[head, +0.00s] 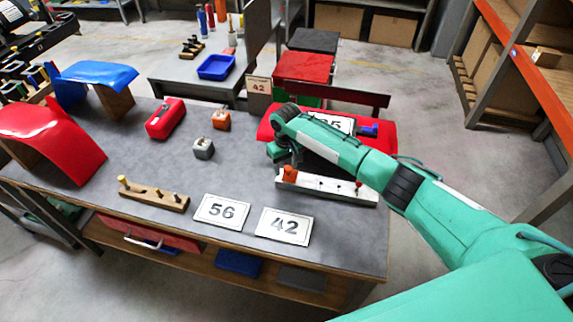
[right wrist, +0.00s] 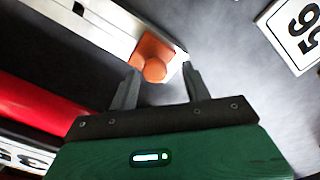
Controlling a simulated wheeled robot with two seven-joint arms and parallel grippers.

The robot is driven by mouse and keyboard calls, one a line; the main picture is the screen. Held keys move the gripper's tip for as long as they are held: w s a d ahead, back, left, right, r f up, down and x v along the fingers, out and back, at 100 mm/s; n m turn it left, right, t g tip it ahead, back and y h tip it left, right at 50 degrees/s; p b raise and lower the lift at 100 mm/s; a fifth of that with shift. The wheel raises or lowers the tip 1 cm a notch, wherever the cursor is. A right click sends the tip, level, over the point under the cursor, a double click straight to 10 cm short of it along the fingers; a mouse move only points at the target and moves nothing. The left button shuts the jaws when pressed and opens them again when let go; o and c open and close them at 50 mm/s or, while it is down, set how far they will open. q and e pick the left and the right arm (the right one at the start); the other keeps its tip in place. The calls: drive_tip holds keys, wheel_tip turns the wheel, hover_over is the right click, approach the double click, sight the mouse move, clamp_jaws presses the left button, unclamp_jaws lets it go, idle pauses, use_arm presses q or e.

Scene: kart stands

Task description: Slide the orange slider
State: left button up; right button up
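The orange slider (head: 290,174) sits at the left end of a white rail (head: 330,189) on the grey workbench. In the right wrist view the slider shows as an orange block with a round knob (right wrist: 154,68), at the end of the white rail (right wrist: 112,20). My right gripper (right wrist: 160,70) is open, with one finger to each side of the knob; I see a gap on both sides. In the head view my right arm reaches over the rail's left end and partly hides the gripper. My left gripper is not in view.
A wooden peg block (head: 153,195), a grey block (head: 203,149) and a red case (head: 165,119) stand to the left.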

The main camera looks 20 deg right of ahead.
sight(286, 168)
wheel_tip(286, 168, up, 14)
drive_tip(key=b, duration=0.2)
drive_tip(key=shift+b, duration=0.4)
drive_tip(key=shift+f, duration=0.1)
